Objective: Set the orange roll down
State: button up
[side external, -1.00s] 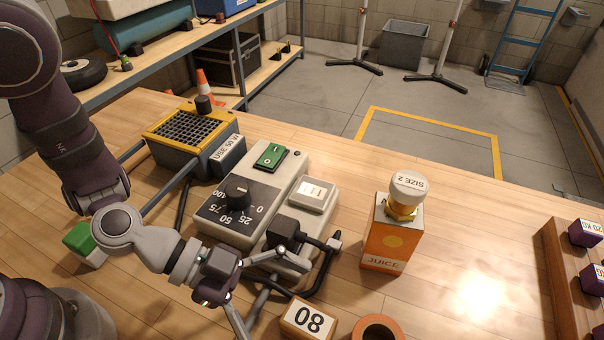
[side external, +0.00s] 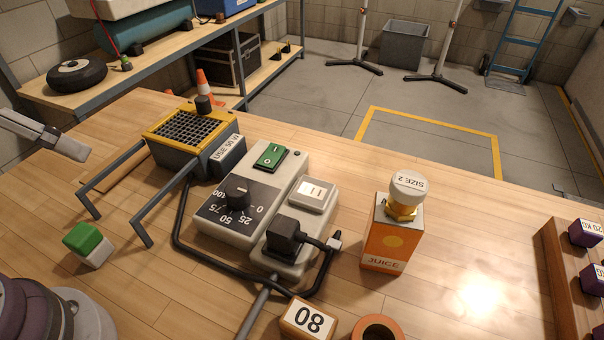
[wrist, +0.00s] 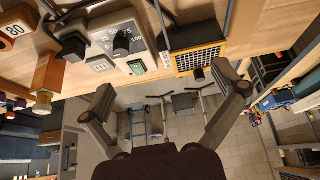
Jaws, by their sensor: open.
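An orange-brown roll with a dark round hole (side external: 378,329) is at the bottom edge of the side view, partly cut off. It rests on the wooden bench to the right of the block marked 80 (side external: 309,317).
The orange juice carton (side external: 383,243) carries a capped piece (side external: 407,190). A yellow-rimmed heater (side external: 193,130) with bars and a green-white block (side external: 88,244) stand left.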

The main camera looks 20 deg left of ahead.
dwell(0.3)
jog(key=w+d+f+n+g+h, duration=0.1)
jog(key=w+d+f+n+h, duration=0.15)
jog(key=d+f+n, duration=0.35)
jog(key=w+d+f+n+h, duration=0.1)
jog(key=w+d+f+n, duration=0.25)
jog(key=d, duration=0.35)
jog(key=s+d+f+n+h, duration=0.1)
jog(key=d+n, duration=0.2)
jog(key=d, duration=0.2)
jog(key=s+d+f+n+g+h, duration=0.1)
jog(key=s+d+n+h, duration=0.1)
jog(key=d+n, duration=0.2)
jog(key=s+d+f+n+g+h, duration=0.1)
jog(key=s+d+n+h, duration=0.1)
jog(key=d+n, duration=0.2)
jog(key=shift+d+f, duration=0.2)
jog(key=shift+d, duration=0.35)
jog(key=shift+d+f, duration=0.2)
jog(key=shift+d, duration=0.3)
jog(key=shift+n, duration=0.25)
jog(key=x, duration=1)
jog(key=shift+s+d, duration=0.15)
jog(key=shift+s, duration=0.1)
jog(key=shift+c, duration=0.2)
